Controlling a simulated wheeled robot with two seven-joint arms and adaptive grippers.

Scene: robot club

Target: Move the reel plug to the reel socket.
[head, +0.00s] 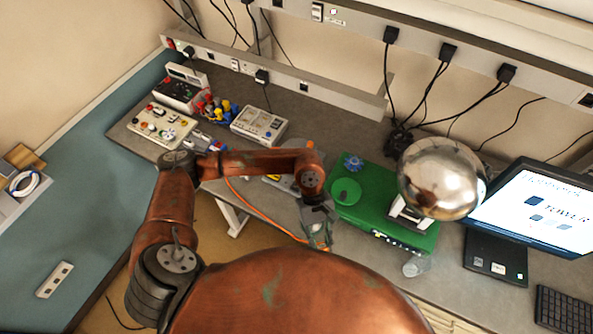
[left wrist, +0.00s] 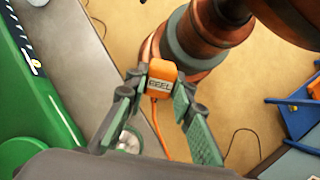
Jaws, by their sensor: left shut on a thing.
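My left gripper (head: 318,236) is over the front edge of the bench, left of the green case. In the left wrist view its two fingers are shut on the orange reel plug (left wrist: 161,78), which has a label reading REEL. The orange cable (left wrist: 158,132) hangs from the plug. In the head view the cable (head: 253,208) runs along the bench front toward the gripper, and the plug is hard to make out. I cannot tell which socket is the reel socket; wall trunking (head: 280,79) carries several sockets. My right gripper is not in view.
A green case (head: 376,203) lies beside the gripper, with a chrome sphere (head: 441,178) above it. Instruments (head: 259,125) and coloured parts crowd the left of the grey bench. A socket strip (head: 55,280) lies on the blue-green bench.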

